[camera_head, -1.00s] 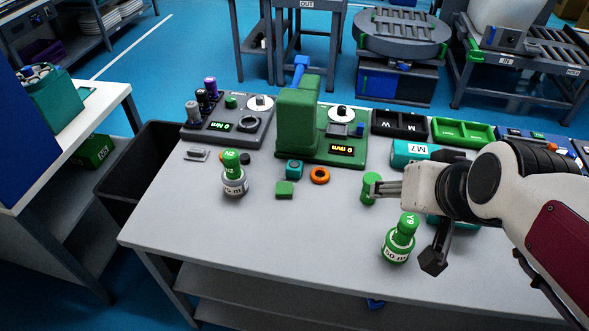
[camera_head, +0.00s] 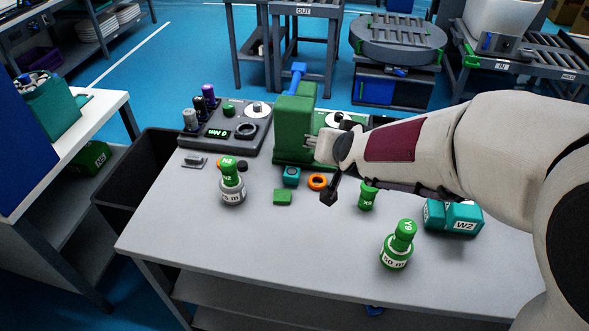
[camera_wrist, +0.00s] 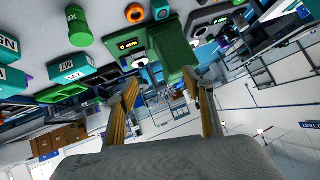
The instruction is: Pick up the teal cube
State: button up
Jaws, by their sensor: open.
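The teal cube (camera_head: 291,176) sits on the grey table, in front of the green press-like device and beside an orange ring (camera_head: 317,181). It has a dark round mark on it. In the wrist view the teal cube (camera_wrist: 160,9) is at the top edge, partly cut off. My gripper (camera_head: 314,146) is at the front of the green device, above and behind the cube in the head view, apart from it. In the wrist view its two fingers (camera_wrist: 165,92) are spread with nothing between them.
The tall green device (camera_head: 294,125) stands close by my gripper. A green block (camera_head: 283,197), a green-capped bottle (camera_head: 232,188), a green cylinder (camera_head: 367,196) and another bottle (camera_head: 398,247) stand around. The front left table is clear.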

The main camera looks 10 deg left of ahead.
jog(key=w+a+f+t+h, duration=0.1)
jog(key=w+a+f+t, duration=0.1)
jog(key=w+a+f, duration=0.6)
jog(key=t+h, duration=0.1)
jog(key=h, duration=0.1)
send_near(292, 171)
jog(key=shift+w+a+f+m, duration=0.1)
jog(key=shift+w+m, duration=0.2)
jog(key=shift+w, duration=0.65)
jog(key=shift+s+a+f+t+h, duration=0.15)
jog(key=shift+f+t+h, duration=0.2)
jog(key=shift+f, duration=0.35)
jog(key=shift+x, duration=1.3)
jog(key=shift+x, duration=2.55)
jog(key=shift+r, duration=0.1)
jog(key=c, duration=1.2)
